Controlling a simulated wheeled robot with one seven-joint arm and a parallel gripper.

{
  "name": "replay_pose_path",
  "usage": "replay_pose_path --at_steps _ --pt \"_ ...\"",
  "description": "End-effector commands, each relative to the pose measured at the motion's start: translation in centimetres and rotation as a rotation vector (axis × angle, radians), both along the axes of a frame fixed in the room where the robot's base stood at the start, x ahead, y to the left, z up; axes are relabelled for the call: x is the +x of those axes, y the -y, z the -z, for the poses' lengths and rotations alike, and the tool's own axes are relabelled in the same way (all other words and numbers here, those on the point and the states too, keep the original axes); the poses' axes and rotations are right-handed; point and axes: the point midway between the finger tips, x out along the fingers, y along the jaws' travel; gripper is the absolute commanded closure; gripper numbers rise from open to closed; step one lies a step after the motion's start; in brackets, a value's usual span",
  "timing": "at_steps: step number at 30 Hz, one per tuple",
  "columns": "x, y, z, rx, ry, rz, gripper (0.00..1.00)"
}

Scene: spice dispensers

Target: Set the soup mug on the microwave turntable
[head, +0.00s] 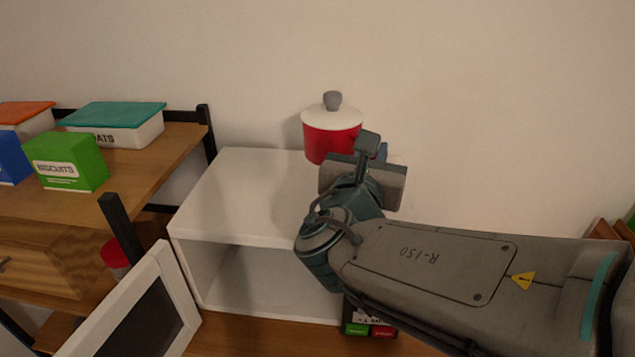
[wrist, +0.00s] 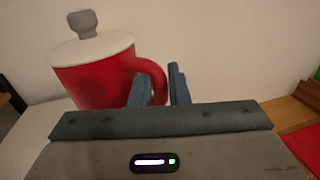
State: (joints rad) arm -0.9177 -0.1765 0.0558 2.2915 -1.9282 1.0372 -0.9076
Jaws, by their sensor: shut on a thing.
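The soup mug (head: 331,143) is red, with a white lid and grey knob, and looks upright at the back of the microwave's top. I cannot tell whether it rests there or hangs just above. In the wrist view the mug (wrist: 92,82) is on the left. My gripper (wrist: 163,88) is shut on its handle (wrist: 154,72), one blue finger inside the loop and one outside. In the head view my wrist hides most of the fingers. The white microwave (head: 240,190) has its door (head: 140,310) swung open at the front left. No turntable shows inside.
A wooden shelf (head: 150,147) on the left holds a green biscuits box (head: 66,161) and a teal-lidded oats container (head: 115,125). A red-topped item (head: 113,257) stands below. Small packets (head: 368,330) sit by the microwave's front right. The microwave top's left part is clear.

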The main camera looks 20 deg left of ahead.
Motion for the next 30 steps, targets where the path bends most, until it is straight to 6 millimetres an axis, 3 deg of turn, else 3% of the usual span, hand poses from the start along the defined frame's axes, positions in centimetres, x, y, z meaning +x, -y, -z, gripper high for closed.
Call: replay_pose_path --at_steps 3,15,23,30 --pt "-0.1 -2.5 1.0 -0.002 -0.001 -0.014 1.0" --pt "0.8 -8.0 4.4 0.001 0.002 -0.008 1.0" --pt "1.0 -9.4 5.4 0.003 0.004 -0.005 1.0" --pt "1.0 -9.5 8.4 -0.001 0.002 -0.005 1.0"
